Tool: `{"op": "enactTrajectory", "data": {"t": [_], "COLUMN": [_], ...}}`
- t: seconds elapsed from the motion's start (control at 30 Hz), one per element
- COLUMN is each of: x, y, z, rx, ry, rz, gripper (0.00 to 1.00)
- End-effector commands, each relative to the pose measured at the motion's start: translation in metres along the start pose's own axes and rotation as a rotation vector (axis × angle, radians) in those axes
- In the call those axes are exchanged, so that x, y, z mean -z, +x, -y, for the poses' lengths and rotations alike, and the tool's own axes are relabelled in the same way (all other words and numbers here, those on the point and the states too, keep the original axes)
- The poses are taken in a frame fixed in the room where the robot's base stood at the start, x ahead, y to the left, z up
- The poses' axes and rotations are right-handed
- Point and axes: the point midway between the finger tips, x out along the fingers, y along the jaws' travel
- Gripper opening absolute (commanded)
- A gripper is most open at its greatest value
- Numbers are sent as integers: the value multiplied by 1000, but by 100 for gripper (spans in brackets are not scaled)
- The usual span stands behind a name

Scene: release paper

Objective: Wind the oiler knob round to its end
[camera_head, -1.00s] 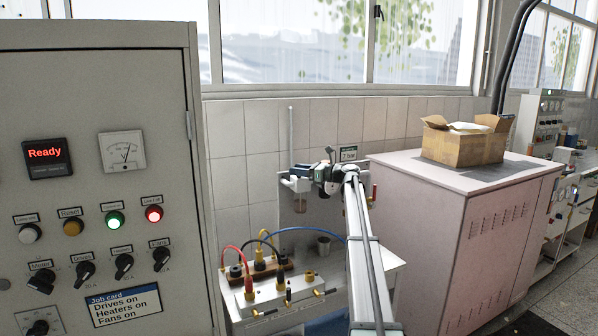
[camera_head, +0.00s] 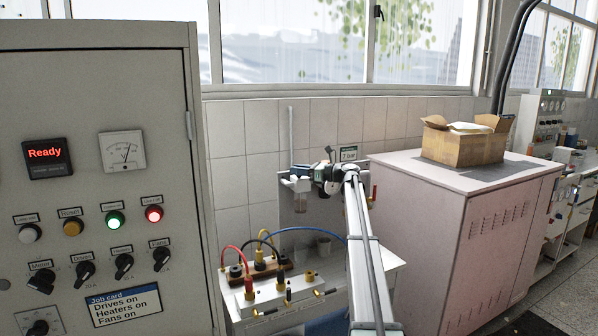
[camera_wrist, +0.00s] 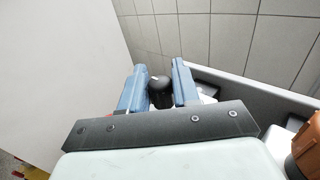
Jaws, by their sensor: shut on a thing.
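The oiler knob (camera_wrist: 160,92) is a dark round knob with a small pale mark on top, seen between the two blue fingers in the wrist view. My gripper (camera_wrist: 159,76) is shut on it, one finger on each side. In the head view my gripper (camera_head: 311,172) reaches in from the right at the top of the oiler (camera_head: 300,188), a pale unit with a clear bowl on the wall-side panel. The knob is hidden there by the fingers. How far it is turned cannot be told.
A small sign reading "7 bar" (camera_head: 349,153) hangs behind my wrist. A control cabinet (camera_head: 90,110) stands left, a pinkish cabinet (camera_head: 450,240) right.

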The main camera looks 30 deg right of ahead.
Motion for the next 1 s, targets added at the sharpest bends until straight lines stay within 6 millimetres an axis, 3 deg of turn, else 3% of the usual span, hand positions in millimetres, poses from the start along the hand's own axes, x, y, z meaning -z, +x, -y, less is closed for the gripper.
{"op": "enactTrajectory", "data": {"t": [0.37,0.77,0.8,1.0], "x": [-1,0,0,0], "y": [0,0,0,0], "z": [2,0,0,0], "rx": [-226,-249,-249,-249], "ry": [1,-1,-1,0], "rz": [0,0,0,0], "gripper": [0,0,35,49]}}
